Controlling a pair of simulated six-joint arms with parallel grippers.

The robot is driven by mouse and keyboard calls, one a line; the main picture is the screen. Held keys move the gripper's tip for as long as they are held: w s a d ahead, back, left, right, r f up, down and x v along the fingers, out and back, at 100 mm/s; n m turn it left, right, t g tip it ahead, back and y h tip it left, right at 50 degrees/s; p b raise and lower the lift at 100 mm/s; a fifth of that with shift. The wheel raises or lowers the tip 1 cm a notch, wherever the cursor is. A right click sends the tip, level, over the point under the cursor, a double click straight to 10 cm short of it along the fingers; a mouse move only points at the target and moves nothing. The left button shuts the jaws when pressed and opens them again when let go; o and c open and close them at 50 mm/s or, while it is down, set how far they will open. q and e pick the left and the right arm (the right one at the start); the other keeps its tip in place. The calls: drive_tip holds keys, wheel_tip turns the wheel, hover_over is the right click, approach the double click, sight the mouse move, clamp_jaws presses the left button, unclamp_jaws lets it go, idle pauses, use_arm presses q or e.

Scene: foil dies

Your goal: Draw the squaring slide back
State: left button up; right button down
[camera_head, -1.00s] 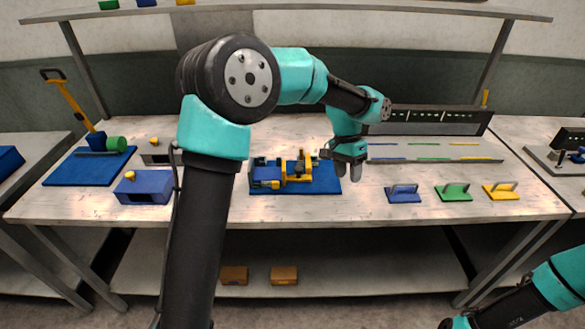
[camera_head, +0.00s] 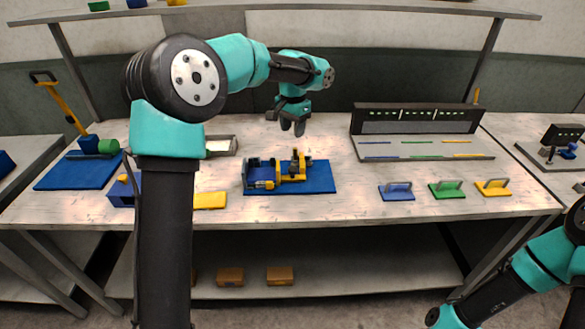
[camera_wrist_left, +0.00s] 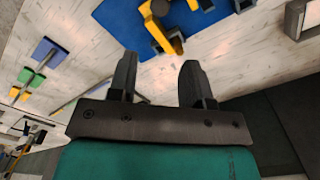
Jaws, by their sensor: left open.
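The blue-and-yellow fixture (camera_head: 262,175) sits on a blue base plate (camera_head: 318,178) mid-table, with an upright yellow part (camera_head: 297,165) on its right half. I cannot tell for certain which piece is the squaring slide. My left gripper (camera_head: 292,128) is open and empty, in the air behind the fixture and apart from it. In the left wrist view its two fingers (camera_wrist_left: 155,85) are spread with nothing between them. The yellow part (camera_wrist_left: 157,28) and blue plate (camera_wrist_left: 120,22) lie beyond the fingertips. My right arm shows at the lower right, its gripper out of frame.
A blue mat (camera_head: 75,172) with a lever tool lies left. A yellow block (camera_head: 210,201) sits beside my arm.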

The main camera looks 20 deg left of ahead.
sight(293, 168)
use_arm(q)
wheel_tip(293, 168, down, 16)
drive_tip(key=shift+r, duration=0.15)
idle(0.3)
clamp_jaws()
drive_tip(key=shift+d, duration=0.1)
idle(0.4)
